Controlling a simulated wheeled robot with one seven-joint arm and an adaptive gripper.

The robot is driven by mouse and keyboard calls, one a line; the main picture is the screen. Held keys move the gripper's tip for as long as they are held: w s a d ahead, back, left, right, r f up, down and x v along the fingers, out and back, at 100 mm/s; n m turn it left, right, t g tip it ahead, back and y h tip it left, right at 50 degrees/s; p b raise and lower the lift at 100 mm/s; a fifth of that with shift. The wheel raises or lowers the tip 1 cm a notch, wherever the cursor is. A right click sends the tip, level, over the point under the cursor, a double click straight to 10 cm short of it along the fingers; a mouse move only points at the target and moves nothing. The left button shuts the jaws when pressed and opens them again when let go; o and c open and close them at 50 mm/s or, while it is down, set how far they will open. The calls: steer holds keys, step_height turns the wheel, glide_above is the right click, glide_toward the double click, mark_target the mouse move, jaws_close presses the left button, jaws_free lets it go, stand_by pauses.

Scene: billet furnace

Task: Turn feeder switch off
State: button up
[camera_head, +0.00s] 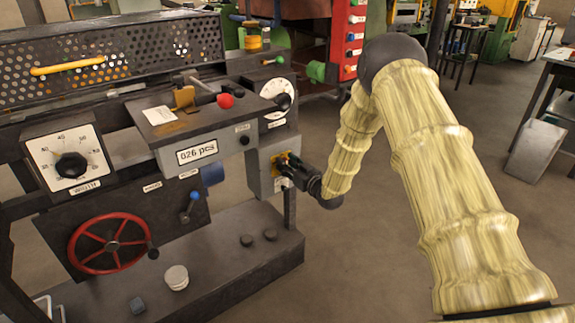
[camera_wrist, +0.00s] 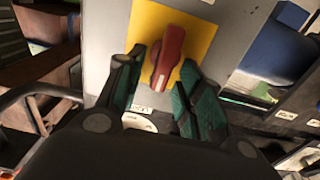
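A red rotary switch handle (camera_wrist: 170,55) sits on a yellow plate (camera_wrist: 200,38) on a grey box, seen in the wrist view. In that view the handle is tilted slightly, its lower end leaning left. My gripper (camera_wrist: 158,88) is open, with one green-padded finger on each side of the handle's lower end. Whether a finger touches the handle I cannot tell. In the head view my gripper (camera_head: 287,167) is at the yellow plate (camera_head: 277,172) on the grey box (camera_head: 262,182), and it hides most of the switch. A label below the switch is partly hidden and unreadable.
A counter panel reading 026 pcs (camera_head: 197,151) is left of the switch. A red handwheel (camera_head: 108,243), a dial (camera_head: 70,163) and a blue-knobbed lever (camera_head: 192,206) are further left on the machine. The floor (camera_head: 370,270) under my arm is clear.

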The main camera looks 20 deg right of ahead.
steer(key=shift+c, duration=0.2)
jaws_close()
steer(key=shift+a+n, duration=0.1)
steer(key=shift+n, duration=0.3)
steer(key=shift+s+a+f+n+b, duration=0.1)
steer(key=shift+a+f+n+b, duration=0.25)
steer(key=shift+n+b, duration=1.6)
steer(key=shift+s+a+f+n+b, duration=0.15)
steer(key=shift+a+f+n, duration=0.2)
steer(key=shift+n, duration=3.35)
steer(key=shift+s+a+f+n+b, duration=0.1)
steer(key=shift+a+f+n+b, duration=0.2)
steer(key=shift+n+b, duration=1.65)
steer(key=shift+d+f+n+p, duration=0.1)
steer(key=shift+n+p, duration=0.75)
steer(key=shift+n, duration=0.25)
